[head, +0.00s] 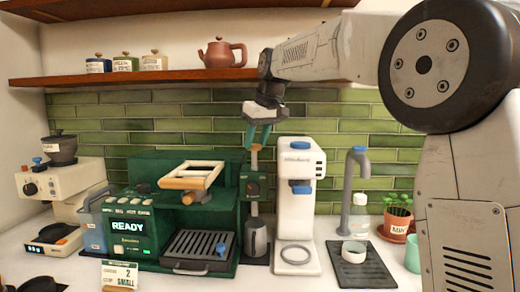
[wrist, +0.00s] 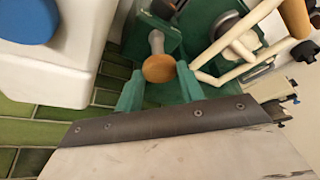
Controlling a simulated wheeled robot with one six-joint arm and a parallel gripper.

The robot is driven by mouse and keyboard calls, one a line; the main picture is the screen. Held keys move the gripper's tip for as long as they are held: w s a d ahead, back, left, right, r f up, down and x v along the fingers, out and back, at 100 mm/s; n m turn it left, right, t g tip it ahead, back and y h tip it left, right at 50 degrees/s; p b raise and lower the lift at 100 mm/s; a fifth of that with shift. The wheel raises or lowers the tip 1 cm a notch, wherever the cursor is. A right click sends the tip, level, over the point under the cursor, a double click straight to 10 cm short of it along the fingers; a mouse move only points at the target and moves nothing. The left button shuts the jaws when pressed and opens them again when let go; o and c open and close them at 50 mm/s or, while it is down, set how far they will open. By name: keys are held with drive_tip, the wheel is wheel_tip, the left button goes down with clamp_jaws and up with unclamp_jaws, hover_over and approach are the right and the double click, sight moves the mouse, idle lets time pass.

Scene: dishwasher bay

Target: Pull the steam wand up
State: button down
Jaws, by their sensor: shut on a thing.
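The steam wand's round wooden knob (wrist: 159,69) sits on a grey stem (wrist: 156,42) in the wrist view. In the head view the knob (head: 255,149) tops a narrow dark green unit (head: 256,186) right of the espresso machine. My gripper (head: 258,141) comes down from above, with its teal fingers on either side of the knob. In the wrist view my gripper (wrist: 158,80) is shut on the knob. A metal pitcher (head: 258,241) stands below on the unit's base. The lower wand is hard to make out.
A white machine (head: 296,225) with blue buttons stands close on the right. A wooden shelf (head: 150,76) with a teapot (head: 222,53) hangs above.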

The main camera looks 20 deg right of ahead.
drive_tip(key=c, duration=0.9)
unclamp_jaws()
drive_tip(key=shift+s+a+r, duration=0.1)
drive_tip(key=shift+a+r, duration=0.05)
drive_tip(key=shift+r, duration=0.2)
drive_tip(key=shift+f, duration=0.1)
drive_tip(key=shift+r, duration=0.2)
drive_tip(key=v, duration=0.7)
drive_tip(key=shift+s+r, duration=0.1)
drive_tip(key=shift+r, duration=0.05)
